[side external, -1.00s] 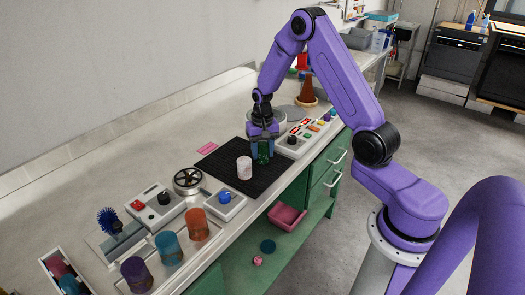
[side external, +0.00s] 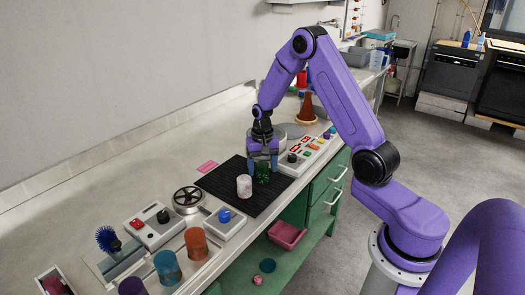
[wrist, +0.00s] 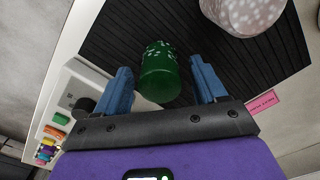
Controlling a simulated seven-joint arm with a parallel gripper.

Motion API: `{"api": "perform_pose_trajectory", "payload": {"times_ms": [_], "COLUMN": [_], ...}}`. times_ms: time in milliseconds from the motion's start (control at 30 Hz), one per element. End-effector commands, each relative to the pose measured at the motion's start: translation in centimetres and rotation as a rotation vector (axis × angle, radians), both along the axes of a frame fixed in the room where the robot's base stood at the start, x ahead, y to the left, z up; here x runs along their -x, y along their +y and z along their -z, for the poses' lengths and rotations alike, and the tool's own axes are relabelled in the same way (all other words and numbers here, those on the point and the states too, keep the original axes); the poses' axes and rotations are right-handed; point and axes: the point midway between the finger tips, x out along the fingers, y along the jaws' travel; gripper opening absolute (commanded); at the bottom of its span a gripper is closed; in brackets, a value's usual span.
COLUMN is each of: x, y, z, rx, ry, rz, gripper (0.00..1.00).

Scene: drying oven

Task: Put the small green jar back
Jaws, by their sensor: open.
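The small green jar (side external: 262,172) stands on the black ribbed mat (side external: 228,184), with pale specks on its side. In the wrist view the green jar (wrist: 160,75) is ahead of and between the two blue fingers, with gaps on both sides. My gripper (side external: 263,160) is open just above and behind the jar; its fingers also show in the wrist view (wrist: 158,88). I cannot tell whether a finger touches the jar.
A white speckled jar (side external: 244,186) stands on the mat close beside the green one. A control panel with coloured buttons (side external: 310,150) is right of the mat. Orange (side external: 196,244) and teal (side external: 167,266) cups stand near the front edge. A pink card (side external: 208,166) lies left of the mat.

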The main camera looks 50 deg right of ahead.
Motion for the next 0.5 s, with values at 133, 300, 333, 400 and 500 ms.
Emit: {"api": "perform_pose_trajectory", "payload": {"times_ms": [133, 300, 333, 400, 500], "x": [-0.1, -0.1, -0.1, 0.0, 0.0], "y": [0.0, 0.0, 0.0, 0.0, 0.0], "z": [-2.7, -6.2, -6.8, -8.0, -9.4], "rx": [0.001, 0.001, 0.001, 0.001, 0.001], "ry": [-0.005, -0.005, -0.005, -0.005, -0.003], "rz": [0.001, 0.000, 0.000, 0.001, 0.001], "gripper": [0.71, 0.71, 0.71, 0.71, 0.71]}}
